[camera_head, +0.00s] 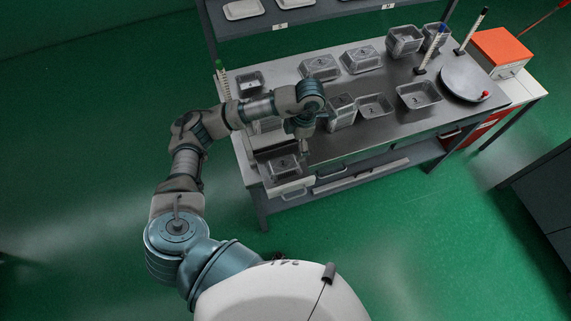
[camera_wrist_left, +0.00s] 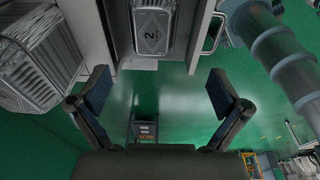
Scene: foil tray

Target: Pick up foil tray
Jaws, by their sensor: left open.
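Several silver foil trays are on the steel worktable; the task does not say which one. A foil tray (camera_head: 284,166) sits in a holder at the table's front left. A foil tray marked 2 (camera_wrist_left: 152,30) shows at the top of the left wrist view, between two grey walls. My left gripper (camera_head: 304,144) hangs near the table's front left, close to the holder. In the left wrist view my left gripper (camera_wrist_left: 160,90) is open with nothing between its fingers, and the tray lies beyond the fingertips. My right gripper is not in view.
Stacked trays (camera_head: 341,112) stand just right of my left gripper, with a tray (camera_head: 374,106) and another tray (camera_head: 418,95) farther right. A round plate (camera_head: 464,83) is at the right end. A shelf (camera_head: 300,20) runs behind. Green floor is open in front.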

